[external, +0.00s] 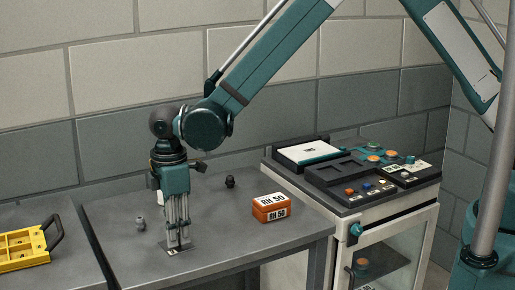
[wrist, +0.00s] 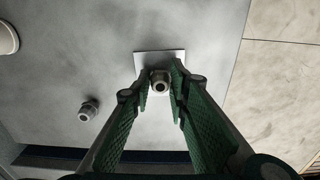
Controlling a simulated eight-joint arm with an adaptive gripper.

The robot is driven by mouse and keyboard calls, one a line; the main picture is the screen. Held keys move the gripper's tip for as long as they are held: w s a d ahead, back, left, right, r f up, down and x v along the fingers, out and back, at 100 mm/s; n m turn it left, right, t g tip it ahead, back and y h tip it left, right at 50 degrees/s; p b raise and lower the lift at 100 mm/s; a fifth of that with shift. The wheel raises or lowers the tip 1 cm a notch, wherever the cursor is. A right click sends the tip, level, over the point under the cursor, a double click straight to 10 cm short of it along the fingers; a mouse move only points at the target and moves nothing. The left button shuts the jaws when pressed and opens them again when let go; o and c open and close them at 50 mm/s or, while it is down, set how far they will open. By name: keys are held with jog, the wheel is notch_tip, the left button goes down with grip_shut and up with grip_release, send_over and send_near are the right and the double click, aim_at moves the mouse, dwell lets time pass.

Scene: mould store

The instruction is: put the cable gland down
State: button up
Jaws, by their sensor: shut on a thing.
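My gripper (external: 177,242) points straight down over the grey table, its fingertips low at a small pale square plate (external: 171,251). In the wrist view the fingers close around a grey cable gland (wrist: 160,84) with a dark bore, held between the tips. The square plate (wrist: 150,58) shows just behind and under it. I cannot tell whether the gland touches the plate. In the external view the fingers mostly hide the held gland. A second, similar gland (external: 140,224) lies loose on the table left of my gripper; it also shows in the wrist view (wrist: 88,110).
An orange box (external: 271,208) marked RH 50 stands right of my gripper, and a small black part (external: 230,182) stands behind. A yellow tray (external: 22,250) with a black handle is at far left. A cabinet (external: 400,228) with panels on top stands at the right.

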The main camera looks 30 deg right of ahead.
jog(key=o, duration=0.7)
jog(key=shift+f, duration=0.1)
notch_tip(320, 180, up, 12)
jog(key=shift+r, duration=0.2)
dwell(0.4)
dwell(0.6)
dwell(0.3)
